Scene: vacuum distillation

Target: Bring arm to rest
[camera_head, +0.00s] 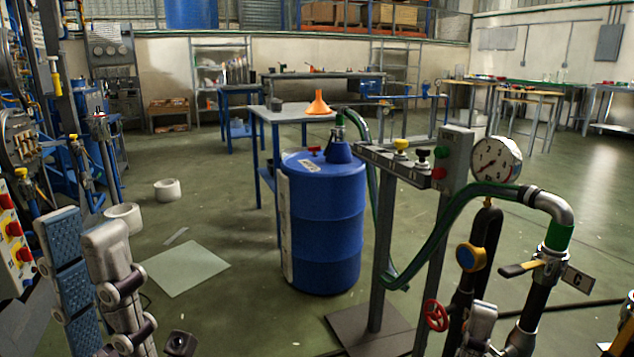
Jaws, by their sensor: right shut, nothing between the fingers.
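The left gripper (84,238) stands large at the lower left, pale grey with jointed links and a ribbed blue-grey pad. Its fingers point up and hold nothing that I can see; how far apart they are is unclear. The right gripper (482,312) shows only as a small pale grey part at the bottom right, among the dark pipes. It is shut and empty.
A blue drum (335,232) stands mid-floor, a green hose running from its top. A post with a button panel (410,170) and a pressure gauge (496,160) rises before the right arm. An orange funnel (318,104) sits on a table behind. The floor left of the drum is largely open.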

